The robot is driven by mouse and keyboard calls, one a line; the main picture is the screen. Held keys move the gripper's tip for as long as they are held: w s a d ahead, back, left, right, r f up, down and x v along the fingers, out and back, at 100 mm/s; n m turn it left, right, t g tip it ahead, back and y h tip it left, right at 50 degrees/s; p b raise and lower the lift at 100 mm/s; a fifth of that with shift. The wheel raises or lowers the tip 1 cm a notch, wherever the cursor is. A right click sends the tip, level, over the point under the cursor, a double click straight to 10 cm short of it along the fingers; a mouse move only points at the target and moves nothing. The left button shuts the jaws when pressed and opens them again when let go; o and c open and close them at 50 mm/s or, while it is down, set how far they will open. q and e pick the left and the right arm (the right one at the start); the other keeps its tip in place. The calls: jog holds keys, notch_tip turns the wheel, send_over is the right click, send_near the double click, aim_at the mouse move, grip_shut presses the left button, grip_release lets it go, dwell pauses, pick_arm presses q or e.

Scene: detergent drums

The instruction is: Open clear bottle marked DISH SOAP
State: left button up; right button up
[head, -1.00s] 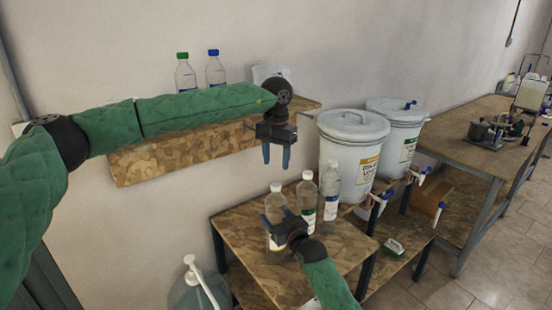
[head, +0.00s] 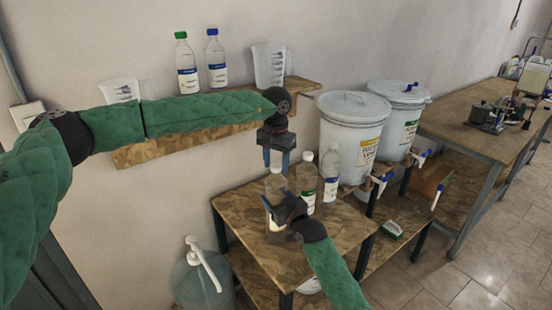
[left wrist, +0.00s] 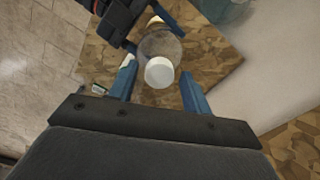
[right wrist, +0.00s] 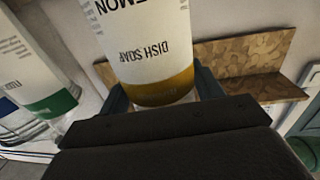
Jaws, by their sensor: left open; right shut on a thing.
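The clear bottle marked DISH SOAP (head: 274,188) stands upright at the back left of the small wooden table. Its label (right wrist: 150,45) reads upside down in the right wrist view, with a yellow-brown band. Its white cap (left wrist: 159,72) is on. My right gripper (head: 280,212) is shut on the bottle's body from the front. My left gripper (head: 276,160) is open and points down just above the cap. In the left wrist view the cap shows between and beyond the open blue fingers (left wrist: 160,92), not gripped. In the head view the fingers partly hide the bottle's top.
Two more white-capped bottles (head: 307,182) (head: 331,174) stand close to the right. White drums with taps (head: 352,140) stand behind right. A wall shelf (head: 180,146) behind holds two bottles (head: 187,68) and measuring jugs (head: 270,66).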

pick_arm(q)
jog(key=c, duration=1)
jog(key=shift+c, duration=0.2)
